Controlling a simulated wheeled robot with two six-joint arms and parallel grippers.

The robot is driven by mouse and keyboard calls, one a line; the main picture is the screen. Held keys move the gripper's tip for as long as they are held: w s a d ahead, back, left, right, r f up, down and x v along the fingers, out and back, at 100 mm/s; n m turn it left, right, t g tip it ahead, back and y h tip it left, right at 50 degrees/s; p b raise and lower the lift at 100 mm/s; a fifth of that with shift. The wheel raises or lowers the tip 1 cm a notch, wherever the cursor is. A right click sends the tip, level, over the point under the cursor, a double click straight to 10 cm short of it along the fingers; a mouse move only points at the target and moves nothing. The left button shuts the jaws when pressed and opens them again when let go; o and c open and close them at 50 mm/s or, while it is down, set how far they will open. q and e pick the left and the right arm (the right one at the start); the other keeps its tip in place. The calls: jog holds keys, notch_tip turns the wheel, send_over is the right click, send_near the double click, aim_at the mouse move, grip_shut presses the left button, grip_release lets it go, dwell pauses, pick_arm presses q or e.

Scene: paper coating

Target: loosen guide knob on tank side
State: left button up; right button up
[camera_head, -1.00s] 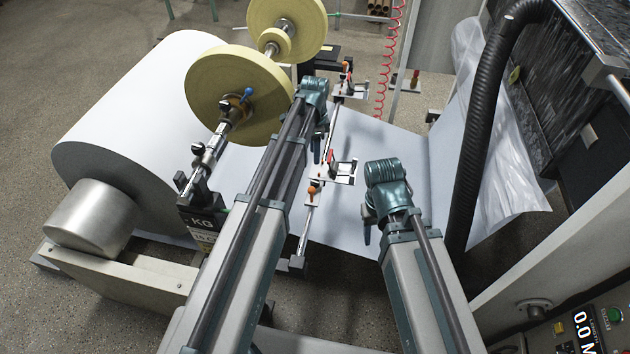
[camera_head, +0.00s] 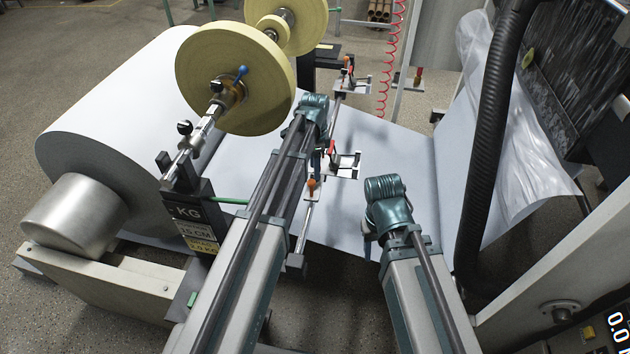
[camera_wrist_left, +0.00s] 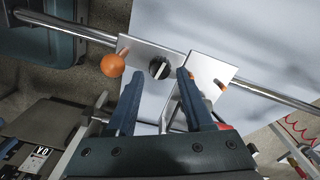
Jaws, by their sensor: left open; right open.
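An orange ball knob (camera_head: 312,184) sits on the nearer guide, which is clamped on a thin metal rod over the pale web. In the left wrist view the orange knob (camera_wrist_left: 112,65) is left of a black knob (camera_wrist_left: 160,67) on a metal guide plate (camera_wrist_left: 205,72). My left gripper (camera_wrist_left: 158,88) is open, its fingers to either side just below the black knob in that view; contact cannot be told. In the head view my left gripper (camera_head: 317,160) is partly hidden by its arm. My right gripper (camera_head: 367,245) is open, mostly hidden, over the web.
A second guide (camera_head: 350,85) sits farther along the rod. A large white roll (camera_head: 120,120), yellow discs (camera_head: 230,75) and a dark gauge box (camera_head: 190,215) stand to the left. A black hose (camera_head: 485,140) rises at the right.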

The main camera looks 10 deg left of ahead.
pick_arm(q)
jog(key=shift+f+b, duration=0.85)
jog(key=shift+f, duration=0.55)
pick_arm(e)
notch_tip(320, 180, down, 3)
jog(key=shift+r, duration=0.2)
pick_arm(q)
jog(key=shift+r, duration=0.1)
grip_shut()
